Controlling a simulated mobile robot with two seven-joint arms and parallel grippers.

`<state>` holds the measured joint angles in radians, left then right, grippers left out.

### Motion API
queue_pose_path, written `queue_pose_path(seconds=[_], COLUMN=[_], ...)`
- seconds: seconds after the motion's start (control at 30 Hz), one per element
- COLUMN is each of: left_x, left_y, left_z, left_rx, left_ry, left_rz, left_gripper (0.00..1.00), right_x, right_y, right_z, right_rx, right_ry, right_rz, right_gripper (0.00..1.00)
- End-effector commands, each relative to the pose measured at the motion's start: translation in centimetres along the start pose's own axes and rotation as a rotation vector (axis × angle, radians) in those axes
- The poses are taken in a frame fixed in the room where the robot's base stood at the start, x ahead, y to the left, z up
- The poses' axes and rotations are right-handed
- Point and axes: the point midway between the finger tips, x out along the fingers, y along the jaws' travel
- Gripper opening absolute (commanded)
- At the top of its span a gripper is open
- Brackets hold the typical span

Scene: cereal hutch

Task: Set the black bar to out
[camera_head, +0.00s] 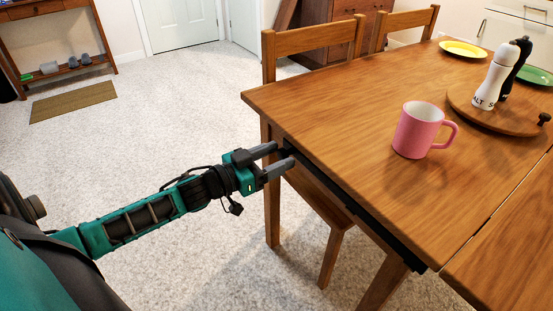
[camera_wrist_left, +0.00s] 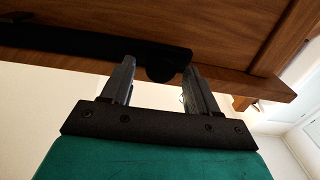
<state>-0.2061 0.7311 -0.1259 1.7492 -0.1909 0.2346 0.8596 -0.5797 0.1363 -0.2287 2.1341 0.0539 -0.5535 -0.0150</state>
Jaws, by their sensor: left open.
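The black bar (camera_head: 365,212) runs under the near left edge of the wooden table (camera_head: 350,110), along that side. In the left wrist view the bar (camera_wrist_left: 90,43) lies along the table's underside, with a dark rounded part (camera_wrist_left: 160,64) by its end. My left gripper (camera_head: 284,155) is at the bar's far end, by the table's corner. Its grey fingers are open, one on each side of the rounded part. I cannot tell whether they touch it. My right gripper is not in view.
A pink mug (camera_head: 416,131) stands on the table near this edge. Salt and pepper mills stand on a round wooden board (camera_head: 515,118), with a yellow plate (camera_head: 463,49) behind. Chairs (camera_head: 310,42) stand at the far side. The carpet (camera_head: 190,90) left of the table is clear.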

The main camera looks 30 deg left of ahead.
Motion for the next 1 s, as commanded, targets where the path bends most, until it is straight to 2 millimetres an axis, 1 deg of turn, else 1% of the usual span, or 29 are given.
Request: queue_pose_path(seconds=[0.13,0.4,1.0], left_x=[0.58,0.63,0.60], left_y=[-0.03,-0.03,0.00], left_z=[0.03,0.02,0.01], left_rx=[0.001,0.001,0.001], left_ry=[-0.001,-0.002,-0.001], left_rz=[-0.001,-0.001,0.000], left_gripper=[0.60,0.60,0.02], right_x=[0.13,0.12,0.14], right_y=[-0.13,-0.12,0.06], right_z=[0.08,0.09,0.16], right_rx=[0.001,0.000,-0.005], right_ry=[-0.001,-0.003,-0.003], right_rz=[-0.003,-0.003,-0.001], right_gripper=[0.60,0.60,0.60])
